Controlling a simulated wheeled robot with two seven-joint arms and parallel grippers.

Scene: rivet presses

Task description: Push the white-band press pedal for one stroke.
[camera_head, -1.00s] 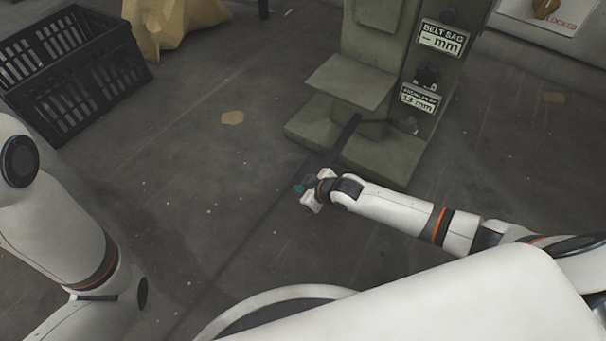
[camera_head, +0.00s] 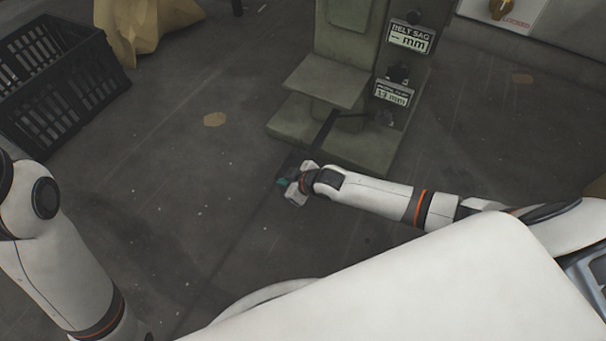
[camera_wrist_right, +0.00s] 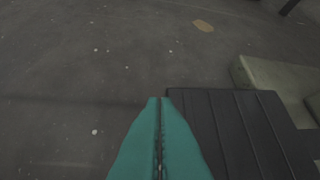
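The green press (camera_head: 345,45) stands at the top centre. Its dark pedal (camera_head: 294,158) sits low at the end of a dark bar from the base, partly hidden by my right gripper. In the right wrist view the pedal is a black ribbed plate (camera_wrist_right: 235,125). My right gripper (camera_head: 281,182) is low beside the pedal. In the wrist view its teal fingers (camera_wrist_right: 159,105) are together with nothing visible between them, overlapping the pedal's left edge; I cannot tell whether they touch it. No white band shows. My left arm is at the left; its gripper is out of view.
A black crate (camera_head: 58,85) and a tan sack (camera_head: 145,28) stand at the upper left. The press carries a belt sag sign (camera_head: 409,38) and a lower mm sign (camera_head: 393,93). A white panel (camera_head: 500,12) is at the upper right. The floor left of the pedal is clear.

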